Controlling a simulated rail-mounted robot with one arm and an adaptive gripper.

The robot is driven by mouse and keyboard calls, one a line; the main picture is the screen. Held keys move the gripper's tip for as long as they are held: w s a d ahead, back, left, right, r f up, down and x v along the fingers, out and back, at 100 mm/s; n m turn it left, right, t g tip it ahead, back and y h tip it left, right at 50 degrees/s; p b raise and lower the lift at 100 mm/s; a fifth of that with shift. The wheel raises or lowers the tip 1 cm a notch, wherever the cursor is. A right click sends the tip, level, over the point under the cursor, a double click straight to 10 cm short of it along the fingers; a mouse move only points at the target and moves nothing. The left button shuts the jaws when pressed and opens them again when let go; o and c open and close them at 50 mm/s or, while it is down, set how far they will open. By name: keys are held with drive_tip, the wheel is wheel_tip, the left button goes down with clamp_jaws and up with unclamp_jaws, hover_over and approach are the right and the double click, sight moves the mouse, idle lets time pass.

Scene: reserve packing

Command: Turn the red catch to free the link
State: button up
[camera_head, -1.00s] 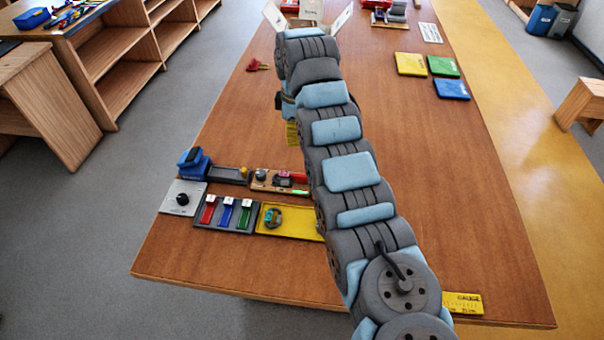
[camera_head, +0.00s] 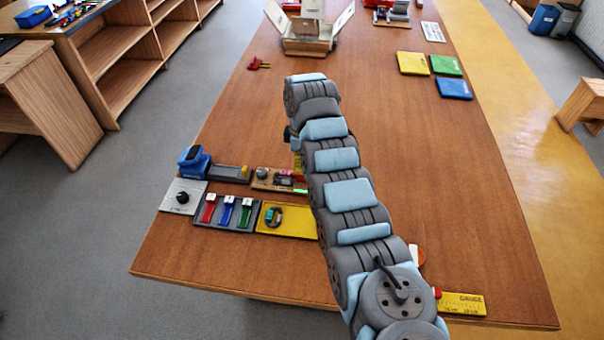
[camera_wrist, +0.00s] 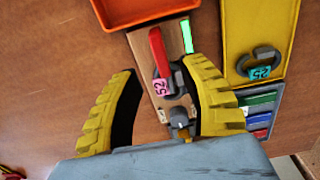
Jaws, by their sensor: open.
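A wooden board (camera_wrist: 157,62) lies on the table with the red catch (camera_wrist: 157,48), a long red lever, near its upper end. A dark grey link with a pink tag marked 52 (camera_wrist: 162,87) sits beside the catch's lower end; they look in contact. The board also shows in the head view (camera_head: 262,184), partly behind my arm. My gripper (camera_wrist: 161,66) is open, its yellow fingers apart on either side of the board in the picture, with nothing between them held. The right finger covers part of the board's right edge. Its height above the board is unclear.
A grey knob (camera_wrist: 180,120) and a lit green strip (camera_wrist: 187,37) are on the board. A yellow tray (camera_wrist: 252,25) with a teal-tagged link (camera_wrist: 258,65) lies right. An orange tray (camera_wrist: 135,12) is at the top. Coloured tags lie in a grey tray (camera_head: 250,222).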

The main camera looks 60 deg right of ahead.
sight(302, 177)
drive_tip(key=shift+f, duration=2.75)
clamp_jaws()
